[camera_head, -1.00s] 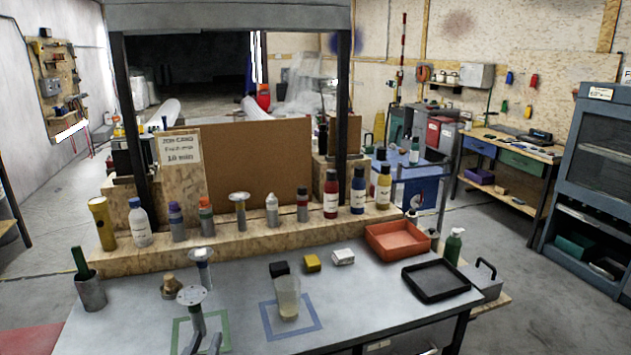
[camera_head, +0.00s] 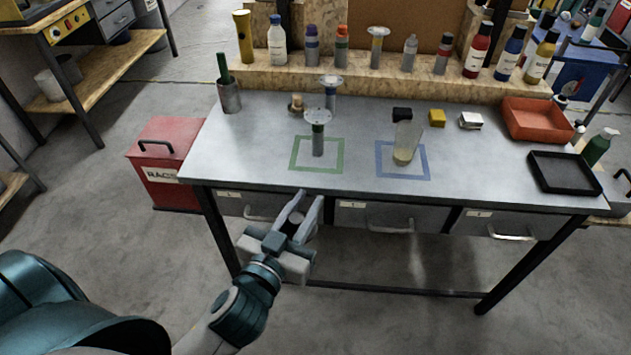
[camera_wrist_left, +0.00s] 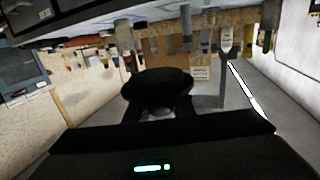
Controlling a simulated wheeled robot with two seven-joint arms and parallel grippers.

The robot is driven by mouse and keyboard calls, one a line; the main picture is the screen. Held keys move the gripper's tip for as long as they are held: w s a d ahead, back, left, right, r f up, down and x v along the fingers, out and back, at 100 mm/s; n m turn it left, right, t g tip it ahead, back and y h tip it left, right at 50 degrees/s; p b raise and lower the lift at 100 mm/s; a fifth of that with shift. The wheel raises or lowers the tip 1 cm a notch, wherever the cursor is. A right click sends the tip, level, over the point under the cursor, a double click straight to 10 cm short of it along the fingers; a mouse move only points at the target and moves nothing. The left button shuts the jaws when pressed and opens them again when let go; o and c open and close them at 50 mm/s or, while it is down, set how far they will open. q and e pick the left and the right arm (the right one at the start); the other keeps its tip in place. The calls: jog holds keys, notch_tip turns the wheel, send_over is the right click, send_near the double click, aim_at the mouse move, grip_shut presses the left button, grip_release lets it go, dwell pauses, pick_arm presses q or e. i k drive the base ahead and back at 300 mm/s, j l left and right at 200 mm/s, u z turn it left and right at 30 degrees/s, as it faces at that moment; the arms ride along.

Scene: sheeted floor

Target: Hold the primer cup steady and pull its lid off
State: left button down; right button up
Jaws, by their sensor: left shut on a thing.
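My left gripper (camera_head: 300,208) is in front of the bench's front edge, below the green square. It is shut on a small dark thing (camera_head: 291,223), mostly hidden by the fingers. In the left wrist view this thing has a black round top (camera_wrist_left: 158,84) with a paler part below it; I cannot tell whether it is the primer cup or its lid. A translucent cup (camera_head: 406,143) with pale contents low in it stands upright, apparently lidless, in the blue square (camera_head: 424,178). My right gripper is not in view.
A disc-topped post (camera_head: 318,137) stands in the green square (camera_head: 296,168), another (camera_head: 331,92) behind. Black, yellow and white blocks lie behind the cup. An orange tray (camera_head: 538,132) and black tray (camera_head: 566,184) are at right. A red bin (camera_head: 160,188) stands on the floor at left.

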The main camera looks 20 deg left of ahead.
aim_at(408, 134)
jog(key=l, duration=0.45)
jog(key=i+l+z, duration=0.1)
jog(key=l, duration=0.3)
jog(key=i+l, duration=0.15)
jog(key=l, duration=0.3)
jog(key=l+z, duration=0.1)
jog(key=l, duration=0.3)
jog(key=i+l, duration=0.15)
jog(key=l, duration=0.25)
jog(key=i+l+z, duration=0.1)
jog(key=l, duration=0.35)
jog(key=i+l, duration=0.15)
jog(key=l, duration=0.25)
jog(key=i+l+z, duration=0.1)
jog(key=l, duration=0.3)
